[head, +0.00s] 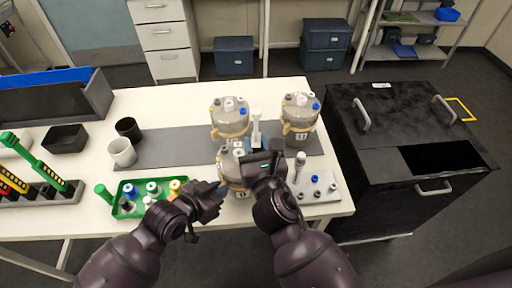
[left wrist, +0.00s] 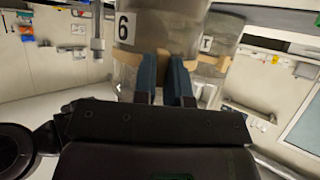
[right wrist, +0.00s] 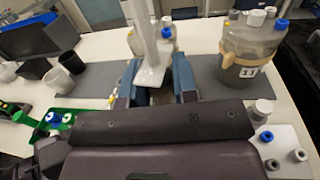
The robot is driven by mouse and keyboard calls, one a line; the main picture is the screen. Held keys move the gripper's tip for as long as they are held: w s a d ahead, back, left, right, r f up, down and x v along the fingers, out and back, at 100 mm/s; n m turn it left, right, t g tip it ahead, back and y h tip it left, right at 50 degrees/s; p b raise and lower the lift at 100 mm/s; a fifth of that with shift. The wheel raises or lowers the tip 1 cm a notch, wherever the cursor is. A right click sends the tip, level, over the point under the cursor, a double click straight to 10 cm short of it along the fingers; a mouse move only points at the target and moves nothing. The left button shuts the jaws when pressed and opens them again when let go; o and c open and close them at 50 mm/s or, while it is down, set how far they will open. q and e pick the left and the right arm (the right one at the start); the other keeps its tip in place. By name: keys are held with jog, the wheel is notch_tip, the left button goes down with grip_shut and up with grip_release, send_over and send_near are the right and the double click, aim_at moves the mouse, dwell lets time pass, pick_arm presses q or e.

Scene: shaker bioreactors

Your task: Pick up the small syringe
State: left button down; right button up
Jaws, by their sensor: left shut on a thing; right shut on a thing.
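A white syringe (head: 257,130) stands upright among the bioreactor vessels in the head view. In the right wrist view the white syringe (right wrist: 154,50) rises between the blue fingers of my right gripper (right wrist: 158,82), which is shut on it. The front vessel (head: 229,168) is partly hidden by my grippers. My left gripper (head: 220,186) is at its side. In the left wrist view its fingers (left wrist: 165,75) are shut at the tan band of the vessel marked 6 (left wrist: 165,28). The exact grip point is hard to see.
Two more vessels stand behind (head: 229,117) and right (head: 299,117) on the grey mat (head: 175,147). A green tray (head: 127,207) with capped bottles is left, with two cups (head: 122,152). A light rack (head: 322,188) is right. A black cart (head: 410,125) stands beside the table.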

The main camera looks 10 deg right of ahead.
aim_at(257, 117)
jog(key=shift+r, duration=0.1)
notch_tip(257, 117, up, 10)
jog(key=shift+f, duration=0.1)
dwell(0.5)
pick_arm(q)
jog(key=c, duration=1.1)
grip_release()
